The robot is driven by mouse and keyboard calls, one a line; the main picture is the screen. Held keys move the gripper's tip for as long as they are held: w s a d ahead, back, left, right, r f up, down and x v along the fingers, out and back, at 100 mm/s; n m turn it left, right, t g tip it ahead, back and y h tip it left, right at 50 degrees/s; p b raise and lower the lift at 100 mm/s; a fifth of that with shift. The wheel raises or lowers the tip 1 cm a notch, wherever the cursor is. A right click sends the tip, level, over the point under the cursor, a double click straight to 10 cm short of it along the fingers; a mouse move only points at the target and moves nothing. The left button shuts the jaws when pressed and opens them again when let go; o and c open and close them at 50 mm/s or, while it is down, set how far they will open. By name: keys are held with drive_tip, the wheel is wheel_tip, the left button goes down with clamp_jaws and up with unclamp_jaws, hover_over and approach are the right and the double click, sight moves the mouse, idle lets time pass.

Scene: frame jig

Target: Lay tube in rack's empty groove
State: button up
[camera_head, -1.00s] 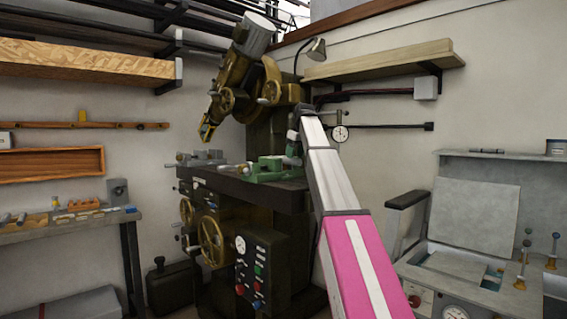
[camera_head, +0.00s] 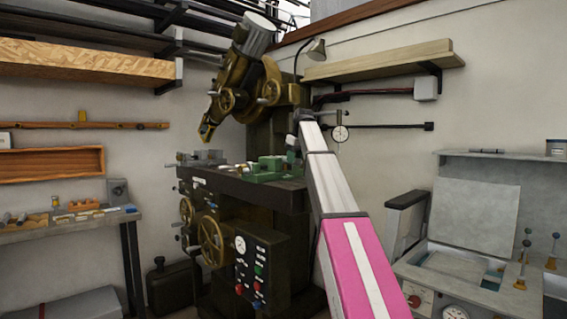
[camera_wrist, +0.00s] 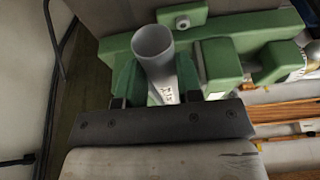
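A grey hollow tube (camera_wrist: 153,52) with small dark lettering stands in the middle of the wrist view, its open end up. Its lower part runs down behind my gripper's dark bar. My gripper (camera_wrist: 156,100) has one black finger on each side of the tube, with a clear gap at the left finger and a narrower one at the right. The tube is beside a green fixture (camera_wrist: 222,64); whether it touches it is unclear. In the head view, the green fixture (camera_head: 268,169) sits on the machine table, and my arm hides most of my gripper. I cannot clearly identify the rack.
The machine table (camera_head: 240,184) stands mid-view, below a tilted machine head (camera_head: 232,82). A bench (camera_head: 70,228) at left holds an orange grooved block (camera_head: 83,205) and a wooden tray (camera_head: 35,222) with small grey cylinders. A grey cabinet (camera_head: 470,262) stands at right.

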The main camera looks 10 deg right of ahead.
idle(0.3)
drive_tip(key=shift+r, duration=4.55)
